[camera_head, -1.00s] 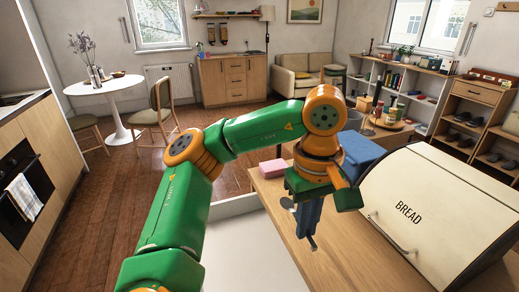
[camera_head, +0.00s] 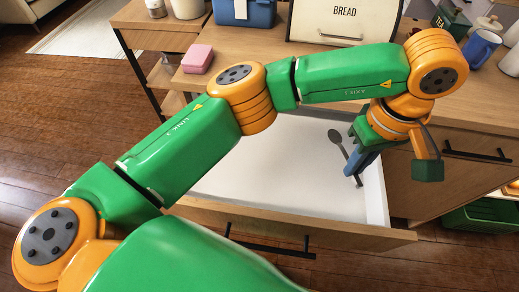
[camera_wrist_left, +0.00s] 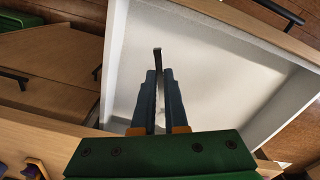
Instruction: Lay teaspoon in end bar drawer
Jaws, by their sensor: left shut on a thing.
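The teaspoon (camera_head: 336,138) is grey, and its bowl shows in the head view just left of my left gripper's fingers. Its handle also shows in the left wrist view (camera_wrist_left: 157,60), standing out between the fingertips. My left gripper (camera_head: 354,166) is shut on the teaspoon and points down over the right part of the open drawer. The gripper also shows in the left wrist view (camera_wrist_left: 159,75). The drawer (camera_head: 260,185) is pulled out, with a bare white inside. I cannot tell whether the spoon touches the drawer floor. My right gripper is not in view.
A closed drawer handle (camera_head: 477,156) is at right. My left arm crosses over the open drawer.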

